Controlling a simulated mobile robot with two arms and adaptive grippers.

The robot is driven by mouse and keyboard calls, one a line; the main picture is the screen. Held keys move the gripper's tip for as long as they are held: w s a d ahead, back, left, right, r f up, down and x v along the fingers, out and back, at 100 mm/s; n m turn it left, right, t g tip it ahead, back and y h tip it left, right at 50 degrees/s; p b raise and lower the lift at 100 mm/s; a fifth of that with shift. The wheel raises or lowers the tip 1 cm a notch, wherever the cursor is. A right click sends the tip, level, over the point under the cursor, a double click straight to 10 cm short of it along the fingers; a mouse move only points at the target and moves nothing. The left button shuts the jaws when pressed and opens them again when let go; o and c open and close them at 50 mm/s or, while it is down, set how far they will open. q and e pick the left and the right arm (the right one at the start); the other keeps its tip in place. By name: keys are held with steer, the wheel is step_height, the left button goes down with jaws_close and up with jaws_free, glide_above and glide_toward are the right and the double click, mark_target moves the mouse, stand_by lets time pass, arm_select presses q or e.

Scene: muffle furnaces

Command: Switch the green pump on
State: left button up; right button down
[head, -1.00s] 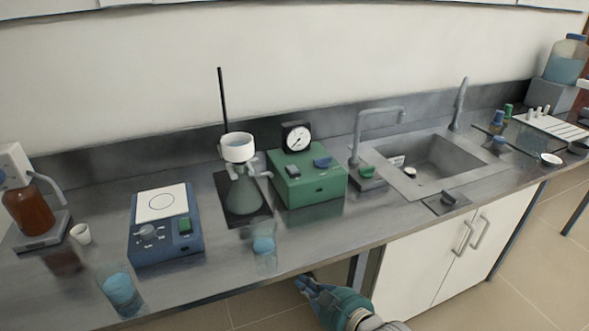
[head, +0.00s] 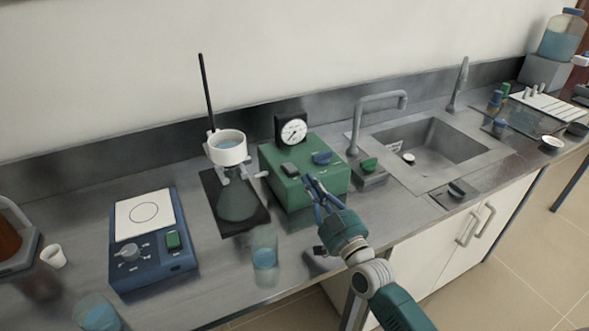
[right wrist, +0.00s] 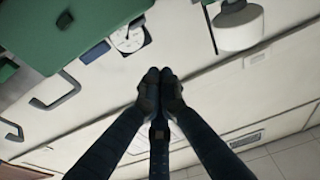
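The green pump (head: 275,160) stands on the bench in the head view, with a round dial gauge (head: 292,132) at its back. On its top are a small dark switch (head: 290,169) and a blue knob (head: 322,158). Whether the switch is on cannot be told. My right gripper (head: 312,186) is just in front of the pump's front right side; contact cannot be told. In the right wrist view its fingertips (right wrist: 160,76) meet with nothing between them, and the green pump body (right wrist: 75,25) fills the upper left. My left gripper is not in view.
Left of the pump stand a filter flask (head: 238,203) with a white funnel (head: 227,149) and a blue hotplate (head: 150,255). A beaker (head: 264,250) is near the front edge. A tap (head: 356,125) and sink (head: 435,150) are to the right.

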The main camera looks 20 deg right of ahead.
steer(key=r+p, duration=0.2)
glide_above(295, 180)
steer(key=s, duration=0.2)
steer(key=shift+w+f, duration=0.1)
steer(key=shift+w, duration=0.15)
steer(key=shift+x, duration=0.95)
step_height(295, 180, down, 3)
steer(key=shift+r, duration=0.1)
steer(key=shift+s+d+f, duration=0.1)
steer(key=shift+s+f, duration=0.2)
steer(key=shift+f, duration=0.4)
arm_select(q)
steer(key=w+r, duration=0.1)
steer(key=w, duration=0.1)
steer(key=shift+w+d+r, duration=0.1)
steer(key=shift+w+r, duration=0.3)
arm_select(e)
steer(key=shift+f, duration=0.1)
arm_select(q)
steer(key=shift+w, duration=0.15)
